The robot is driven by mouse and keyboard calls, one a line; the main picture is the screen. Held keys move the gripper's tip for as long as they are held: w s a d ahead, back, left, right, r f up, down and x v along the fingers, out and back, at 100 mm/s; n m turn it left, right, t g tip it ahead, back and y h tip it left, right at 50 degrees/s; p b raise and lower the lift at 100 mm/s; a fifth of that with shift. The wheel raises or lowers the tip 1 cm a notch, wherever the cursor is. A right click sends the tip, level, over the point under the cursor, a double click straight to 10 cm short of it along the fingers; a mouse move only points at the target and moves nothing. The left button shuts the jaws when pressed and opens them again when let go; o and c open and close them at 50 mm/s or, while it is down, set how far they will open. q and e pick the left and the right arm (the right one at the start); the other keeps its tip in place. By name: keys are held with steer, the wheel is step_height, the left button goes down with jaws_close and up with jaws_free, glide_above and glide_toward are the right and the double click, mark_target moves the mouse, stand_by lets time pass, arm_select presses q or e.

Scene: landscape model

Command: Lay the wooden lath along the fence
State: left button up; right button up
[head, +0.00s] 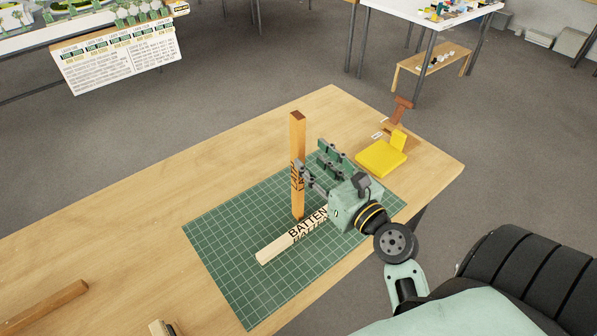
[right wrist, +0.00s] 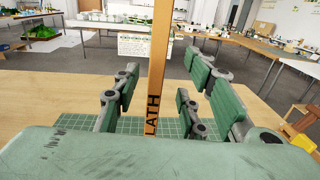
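The wooden lath (head: 297,150), an orange-brown bar marked LATH, stands upright on the green cutting mat, its foot close to the batten. In the right wrist view the lath (right wrist: 158,60) rises between my right gripper's fingers, with gaps visible at both sides. My right gripper (head: 312,165) is open, reaching toward the lath from the right above the mat. A pale bar marked BATTEN (head: 270,253) lies flat across the mat, partly hidden under the gripper. I cannot tell for certain which thing is the fence. My left gripper is out of view.
The green mat (head: 225,265) lies on a wooden table (head: 130,235). A yellow block (head: 381,158) and a brown-handled item (head: 402,108) are at the far right. Wooden bars (head: 45,307) lie at the near left. The table's left middle is clear.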

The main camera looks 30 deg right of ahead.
mark_target(302, 151)
steer(key=w, duration=0.2)
steer(key=w+p, duration=0.2)
steer(key=w, duration=0.1)
steer(key=shift+w+a+r, duration=0.2)
steer(key=shift+w+r, duration=0.05)
steer(key=shift+w, duration=0.1)
steer(key=shift+w+f, duration=0.15)
steer(key=shift+w, duration=0.2)
steer(key=shift+c, duration=0.4)
jaws_close()
